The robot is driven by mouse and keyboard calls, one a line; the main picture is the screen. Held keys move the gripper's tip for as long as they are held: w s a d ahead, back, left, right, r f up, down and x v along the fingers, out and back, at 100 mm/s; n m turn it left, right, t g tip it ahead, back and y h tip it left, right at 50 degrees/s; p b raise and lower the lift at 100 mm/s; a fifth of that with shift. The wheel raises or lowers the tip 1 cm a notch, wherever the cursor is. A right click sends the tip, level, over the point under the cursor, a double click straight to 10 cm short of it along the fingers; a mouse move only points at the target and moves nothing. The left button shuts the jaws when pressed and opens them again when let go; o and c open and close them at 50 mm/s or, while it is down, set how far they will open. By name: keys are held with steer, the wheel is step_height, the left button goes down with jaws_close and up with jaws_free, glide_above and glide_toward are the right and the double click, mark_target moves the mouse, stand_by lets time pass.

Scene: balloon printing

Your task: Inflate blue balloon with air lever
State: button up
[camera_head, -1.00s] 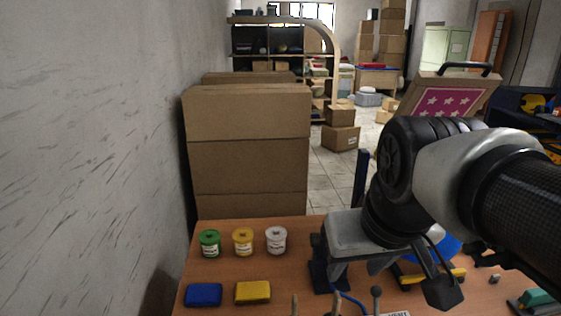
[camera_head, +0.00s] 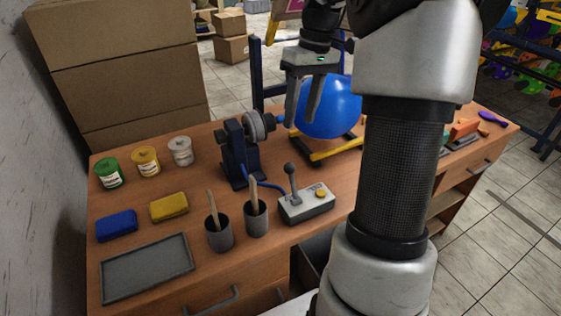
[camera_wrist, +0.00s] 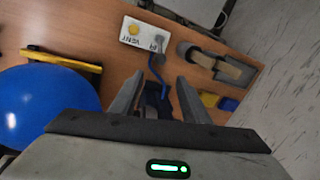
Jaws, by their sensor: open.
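The blue balloon (camera_head: 330,108) looks round and rests by a yellow and black stand (camera_head: 328,150); the nozzle end is partly hidden. It also shows large at the left in the wrist view (camera_wrist: 45,105). The grey air box (camera_head: 306,203) has an upright lever (camera_head: 291,182) and a yellow button (camera_head: 320,193). In the wrist view the box (camera_wrist: 145,36) bears the label VENT. A blue hose (camera_wrist: 155,70) runs from it towards the dark blue nozzle stand (camera_head: 238,160). My gripper (camera_head: 303,108) is open and empty, above the table beside the balloon, pointing down.
Two grey cups with brushes (camera_head: 218,233) stand left of the air box. A grey tray (camera_head: 147,268), blue block (camera_head: 117,225), yellow block (camera_head: 169,207) and three paint jars (camera_head: 145,161) are at the left. Cardboard boxes (camera_head: 130,70) stand behind the table.

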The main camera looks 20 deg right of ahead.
mark_target(290, 163)
steer(key=a+f, duration=0.1)
steer(key=f, duration=0.4)
steer(key=a+f+b, duration=0.1)
steer(key=f, duration=0.4)
steer(key=a+f+b, duration=0.1)
steer(key=f, duration=0.4)
steer(key=shift+s+f, duration=0.4)
jaws_close()
